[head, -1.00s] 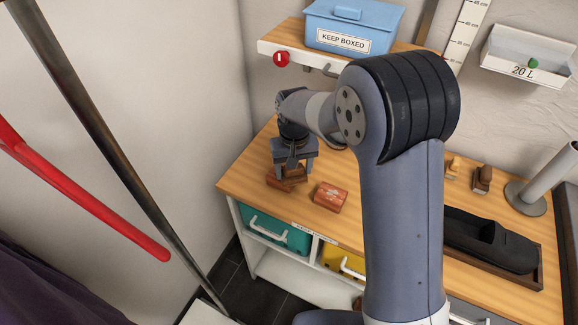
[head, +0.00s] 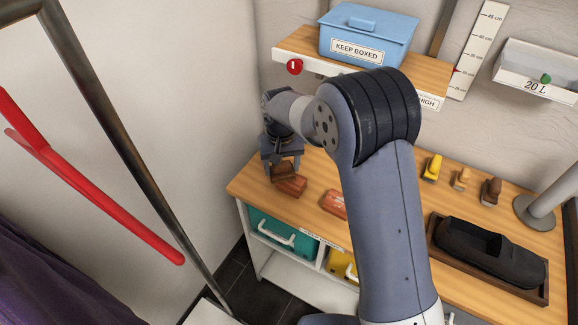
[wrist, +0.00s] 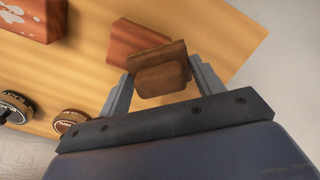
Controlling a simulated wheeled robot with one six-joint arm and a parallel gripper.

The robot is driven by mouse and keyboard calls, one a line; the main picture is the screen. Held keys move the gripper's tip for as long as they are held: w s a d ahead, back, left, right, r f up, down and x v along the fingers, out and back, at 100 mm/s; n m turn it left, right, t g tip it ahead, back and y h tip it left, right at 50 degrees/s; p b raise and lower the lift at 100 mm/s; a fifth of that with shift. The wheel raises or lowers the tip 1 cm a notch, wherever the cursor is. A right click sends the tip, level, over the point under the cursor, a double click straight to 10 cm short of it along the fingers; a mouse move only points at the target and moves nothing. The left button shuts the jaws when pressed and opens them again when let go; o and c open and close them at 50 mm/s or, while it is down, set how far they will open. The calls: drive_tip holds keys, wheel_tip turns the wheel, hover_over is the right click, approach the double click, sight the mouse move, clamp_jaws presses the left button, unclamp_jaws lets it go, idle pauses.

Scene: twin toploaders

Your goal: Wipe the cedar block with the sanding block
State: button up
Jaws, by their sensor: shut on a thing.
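My gripper (head: 283,163) is shut on a brown block with a raised grip, which I take as the sanding block (wrist: 162,77); its fingers sit on either side of it in the wrist view. A plain reddish-brown block, which I take as the cedar block (wrist: 134,40), lies on the bench top just beyond the held block. In the head view the cedar block (head: 292,187) lies at the near right of the held block, partly overlapped by it. I cannot tell whether the two touch.
A redder block with pale marks (head: 333,203) lies to the right, partly behind my arm. Several small brush-like items (head: 461,179) stand farther right, near a dark tray (head: 487,277). Round tins (wrist: 70,122) show in the wrist view. The wall is close at the left.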

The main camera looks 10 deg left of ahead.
drive_tip(key=shift+a, duration=0.25)
drive_tip(key=shift+r+p, duration=0.4)
drive_tip(key=shift+r, duration=0.15)
drive_tip(key=shift+r+p, duration=1.55)
drive_tip(key=shift+r, duration=0.9)
drive_tip(key=shift+r+p, duration=1.1)
drive_tip(key=shift+r, duration=0.45)
